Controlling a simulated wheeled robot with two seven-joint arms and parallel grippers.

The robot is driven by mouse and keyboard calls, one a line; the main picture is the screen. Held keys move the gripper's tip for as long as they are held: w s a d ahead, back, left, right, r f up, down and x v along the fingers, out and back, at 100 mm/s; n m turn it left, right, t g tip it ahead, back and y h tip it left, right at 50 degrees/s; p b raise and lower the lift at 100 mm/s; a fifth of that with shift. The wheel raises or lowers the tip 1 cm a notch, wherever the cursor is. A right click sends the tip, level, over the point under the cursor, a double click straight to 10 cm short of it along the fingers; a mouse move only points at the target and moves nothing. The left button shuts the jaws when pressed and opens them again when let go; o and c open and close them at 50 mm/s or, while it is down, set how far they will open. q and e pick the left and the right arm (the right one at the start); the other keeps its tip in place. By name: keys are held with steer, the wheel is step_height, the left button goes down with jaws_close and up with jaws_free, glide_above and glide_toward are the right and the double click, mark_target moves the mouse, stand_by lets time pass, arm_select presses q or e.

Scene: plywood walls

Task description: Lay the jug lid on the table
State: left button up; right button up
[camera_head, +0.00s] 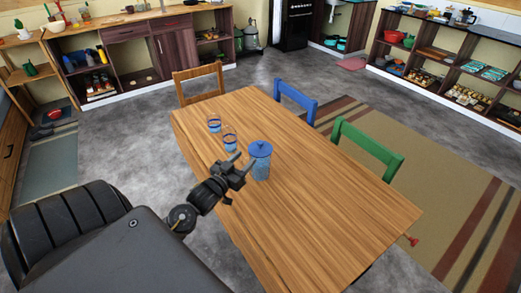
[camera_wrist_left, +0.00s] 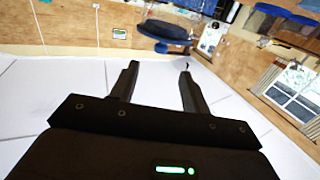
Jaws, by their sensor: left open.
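The glass jug (camera_head: 260,172) stands upright on the wooden table (camera_head: 330,205). Its round blue lid (camera_head: 260,148) sits on top. My left gripper (camera_head: 240,163) is open and empty, just left of the jug near lid height; I cannot tell whether it touches the jug. In the left wrist view, the open fingers (camera_wrist_left: 157,85) have a clear gap between them. My right gripper is not in view.
Two glasses (camera_head: 214,123) (camera_head: 230,138) stand on the table left of and behind the jug. A wooden chair (camera_head: 198,84), a blue chair (camera_head: 296,101) and a green chair (camera_head: 367,148) stand around the table. The tabletop right of and in front of the jug is clear.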

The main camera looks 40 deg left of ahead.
mark_target(258, 144)
arm_select(q)
steer(key=w, duration=0.3)
steer(key=w+p, duration=0.1)
steer(key=w, duration=0.1)
steer(key=shift+w+a+r, duration=0.1)
steer(key=shift+w+a, duration=0.2)
steer(key=shift+w+r, duration=0.1)
steer(key=shift+w, duration=0.05)
steer(key=w, duration=0.1)
steer(key=w+p, duration=0.1)
steer(key=w, duration=0.1)
steer(key=w+p, duration=0.1)
steer(key=w, duration=0.1)
steer(key=shift+a, duration=0.35)
steer(key=shift+s, duration=0.1)
steer(key=shift+c, duration=0.5)
jaws_close()
